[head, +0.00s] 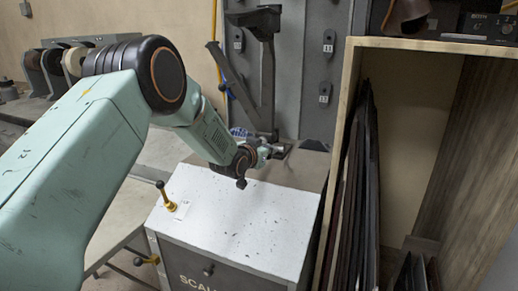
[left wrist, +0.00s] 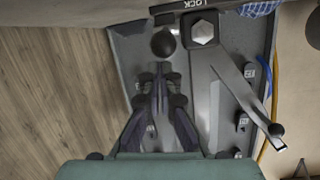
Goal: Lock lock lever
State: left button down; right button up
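In the left wrist view a black ball knob (left wrist: 163,42) shows just beyond my left gripper's fingertips, beside a plate marked LOCK (left wrist: 196,4). A large hex bolt (left wrist: 203,30) sits right of the knob, and a long grey arm (left wrist: 240,90) runs from it down to the right. My left gripper (left wrist: 161,88) has its two fingers a little apart with nothing seen between them; the knob appears ahead of them, not clasped. In the head view the left gripper (head: 262,154) reaches over the far edge of a white-topped cabinet, and the knob cannot be made out there. My right gripper is out of view.
The white-topped cabinet (head: 240,220) carries a small yellow lever (head: 165,196) with a black knob. A dark upright machine arm (head: 266,75) stands behind. A wooden rack (head: 343,130) with dark sheets stands at right. A grey panel (head: 318,30) with numbered hooks is behind.

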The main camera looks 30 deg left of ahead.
pick_arm(q)
jog(key=s+p, duration=0.3)
jog(key=s, duration=0.6)
jog(key=shift+d+r, duration=0.15)
jog(key=shift+d, duration=0.05)
jog(key=shift+s+r, duration=0.1)
